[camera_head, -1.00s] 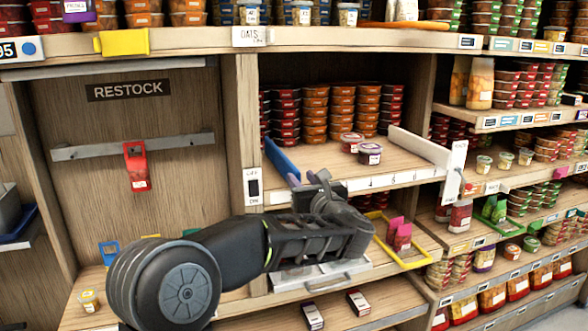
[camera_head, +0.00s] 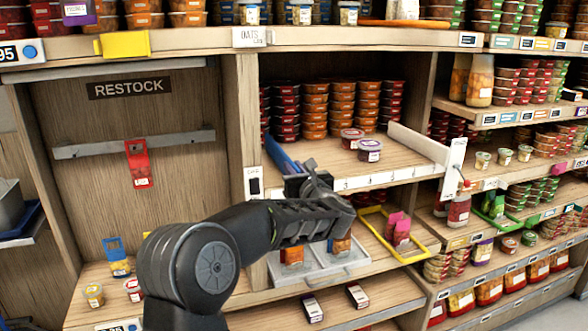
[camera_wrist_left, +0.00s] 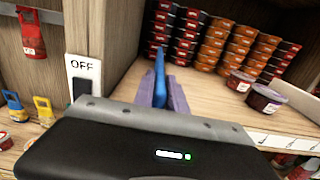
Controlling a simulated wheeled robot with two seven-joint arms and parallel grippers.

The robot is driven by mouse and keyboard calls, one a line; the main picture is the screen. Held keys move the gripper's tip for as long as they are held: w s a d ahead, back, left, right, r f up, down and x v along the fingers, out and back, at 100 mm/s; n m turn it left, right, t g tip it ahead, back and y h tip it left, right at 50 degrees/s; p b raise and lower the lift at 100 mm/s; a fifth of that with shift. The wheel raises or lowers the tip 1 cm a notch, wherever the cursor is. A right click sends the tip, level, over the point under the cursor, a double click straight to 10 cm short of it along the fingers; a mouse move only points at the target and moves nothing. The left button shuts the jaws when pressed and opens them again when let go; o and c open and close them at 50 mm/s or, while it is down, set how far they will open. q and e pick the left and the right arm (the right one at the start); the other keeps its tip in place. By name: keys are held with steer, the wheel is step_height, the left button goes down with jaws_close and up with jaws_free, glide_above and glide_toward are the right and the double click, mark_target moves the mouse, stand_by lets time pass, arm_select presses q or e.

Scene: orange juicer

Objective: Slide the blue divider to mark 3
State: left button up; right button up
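The blue divider (camera_head: 276,153) stands at the left end of the middle shelf, beside the wooden post; it also shows in the wrist view (camera_wrist_left: 160,78). My left gripper (camera_head: 296,167) is at the divider's front end. In the wrist view its two purple fingers (camera_wrist_left: 163,92) lie one on each side of the divider, with no clear gap, so it looks shut on it. The numbered strip (camera_head: 380,179) runs along the shelf's front edge. Its marks are small, and my gripper covers its left part. My right gripper is not in view.
Stacked tubs (camera_head: 315,112) fill the shelf's back. Two loose tubs (camera_head: 369,150) stand nearer the front. A white panel (camera_head: 420,146) bounds the right side. An OFF switch (camera_wrist_left: 84,80) is on the left post. The front of the shelf between divider and loose tubs is bare.

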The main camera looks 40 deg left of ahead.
arm_select(q)
jaws_close()
stand_by(0.4)
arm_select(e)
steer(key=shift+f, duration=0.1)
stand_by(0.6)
